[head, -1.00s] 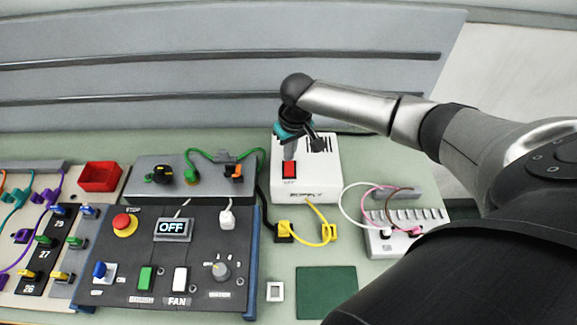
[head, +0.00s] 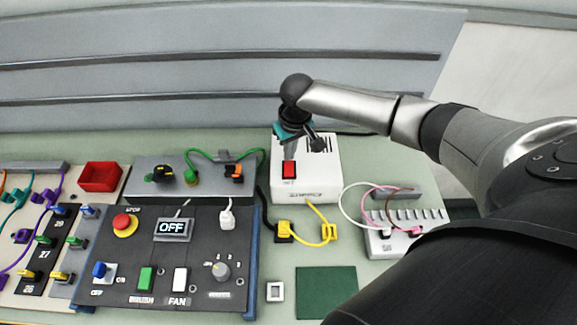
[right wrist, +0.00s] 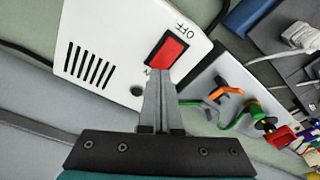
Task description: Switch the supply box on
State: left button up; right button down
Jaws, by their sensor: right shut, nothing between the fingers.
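The supply box is a white box (head: 320,183) with a red rocker switch (head: 289,169) on its top and vent slots beside it. It also shows in the right wrist view (right wrist: 110,28), where the red rocker (right wrist: 166,54) has "OFF" printed by its far end. My right gripper (head: 289,152) is shut and empty, pointing down over the box. In the right wrist view its closed fingertips (right wrist: 160,76) are at the rocker's near end, opposite the "OFF" mark; I cannot tell whether they touch it. My left gripper is not in view.
A dark control panel (head: 140,262) with a display (head: 173,229) reading "OFF" stands to the left. A grey box (head: 205,187) with green and orange plugs, a red tray (head: 99,177) and a terminal strip (head: 377,240) with wires surround the supply box. Yellow cables lie in front.

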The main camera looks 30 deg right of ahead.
aim_at(289, 164)
jog(key=shift+f+b, duration=0.45)
jog(key=shift+f, duration=0.5)
dwell(0.7)
notch_tip(289, 164, up, 7)
jog(key=p, duration=0.8)
jog(key=shift+r, duration=0.1)
dwell(0.6)
